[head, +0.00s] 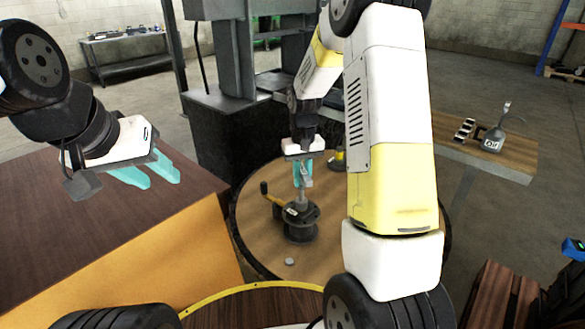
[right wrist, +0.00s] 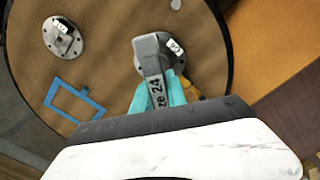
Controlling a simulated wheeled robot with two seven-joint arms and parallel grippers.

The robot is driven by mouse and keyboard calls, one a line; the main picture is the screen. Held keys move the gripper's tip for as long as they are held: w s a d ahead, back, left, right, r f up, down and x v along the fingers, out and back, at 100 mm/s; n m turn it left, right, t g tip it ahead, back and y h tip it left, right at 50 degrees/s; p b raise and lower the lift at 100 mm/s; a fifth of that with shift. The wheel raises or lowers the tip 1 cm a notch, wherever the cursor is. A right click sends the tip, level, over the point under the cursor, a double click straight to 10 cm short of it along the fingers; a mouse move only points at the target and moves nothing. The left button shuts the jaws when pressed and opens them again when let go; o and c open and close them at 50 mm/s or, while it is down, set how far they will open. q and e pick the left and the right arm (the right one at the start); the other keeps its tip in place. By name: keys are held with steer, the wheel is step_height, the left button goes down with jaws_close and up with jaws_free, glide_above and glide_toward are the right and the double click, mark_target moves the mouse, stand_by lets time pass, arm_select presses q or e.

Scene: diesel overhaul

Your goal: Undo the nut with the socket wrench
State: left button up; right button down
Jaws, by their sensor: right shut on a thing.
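My right gripper (head: 303,172) is shut on the grey socket wrench (right wrist: 155,75), which bears the marking "ze 24" in the right wrist view. In the head view the wrench (head: 306,181) stands over a dark round flanged fixture (head: 299,229) on the round wooden table. In the right wrist view the wrench's far end lies over this fixture (right wrist: 140,58), beside a white label. The nut is not visible; I cannot tell whether the socket is seated on it. My left gripper (head: 152,174) is open and empty, with its teal fingers apart above the brown-topped bench.
The round table (head: 252,222) also carries a small grey disc (head: 290,262) and a yellow-handled crank (head: 272,201). A second labelled flange (right wrist: 64,37) and a blue rectangular outline (right wrist: 74,102) show in the right wrist view. A side bench (head: 480,158) holds an oil can (head: 494,138).

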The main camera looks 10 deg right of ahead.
steer(key=n, duration=0.3)
steer(key=shift+n, duration=0.4)
steer(key=n, duration=0.5)
steer(key=shift+r, duration=0.1)
steer(key=n, duration=0.7)
steer(key=shift+r, duration=0.1)
